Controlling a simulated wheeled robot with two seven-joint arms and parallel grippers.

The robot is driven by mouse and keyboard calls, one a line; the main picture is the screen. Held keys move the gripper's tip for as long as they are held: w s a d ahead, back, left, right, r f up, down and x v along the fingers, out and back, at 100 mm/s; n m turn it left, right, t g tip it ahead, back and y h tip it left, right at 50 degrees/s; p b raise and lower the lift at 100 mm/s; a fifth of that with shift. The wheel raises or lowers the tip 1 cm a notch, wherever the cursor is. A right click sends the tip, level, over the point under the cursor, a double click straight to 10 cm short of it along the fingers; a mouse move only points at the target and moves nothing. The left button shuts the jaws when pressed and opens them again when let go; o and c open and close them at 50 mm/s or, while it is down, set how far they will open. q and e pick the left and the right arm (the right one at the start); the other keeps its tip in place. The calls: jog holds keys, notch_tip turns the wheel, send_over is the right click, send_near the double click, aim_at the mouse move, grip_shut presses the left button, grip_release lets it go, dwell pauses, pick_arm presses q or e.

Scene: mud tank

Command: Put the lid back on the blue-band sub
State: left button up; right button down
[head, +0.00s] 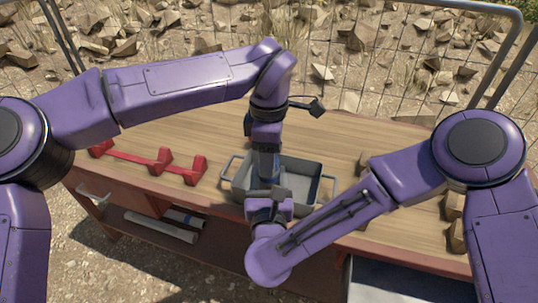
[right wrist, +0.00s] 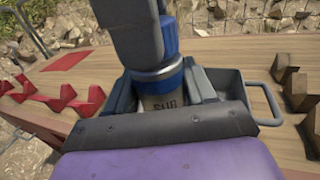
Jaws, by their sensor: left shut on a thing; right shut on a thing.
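The sub (right wrist: 160,102) stands upright in the right wrist view, with part of its lettering, a blue band and a metal collar showing. My right gripper (right wrist: 165,98) is shut around its body; in the head view my right gripper (head: 268,194) is over the tray's front side. A blue lid (right wrist: 170,36) is above the metal collar, partly covered by a grey finger. My left gripper (head: 266,150) points down from above, shut on the lid. Lid and sub look in line and very close; I cannot tell whether the lid is seated.
A grey metal tray (head: 302,170) with side handles stands behind and around the grippers on the wooden bench (head: 400,137). A red rack (head: 150,160) lies at the left. Several wooden blocks (head: 455,205) stand at the right. A wire fence runs behind.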

pick_arm(q)
jog(key=m, duration=0.4)
jog(key=shift+w, duration=0.1)
jog(key=o, duration=1.2)
jog(key=shift+r, duration=2.3)
jog(key=shift+c, duration=0.6)
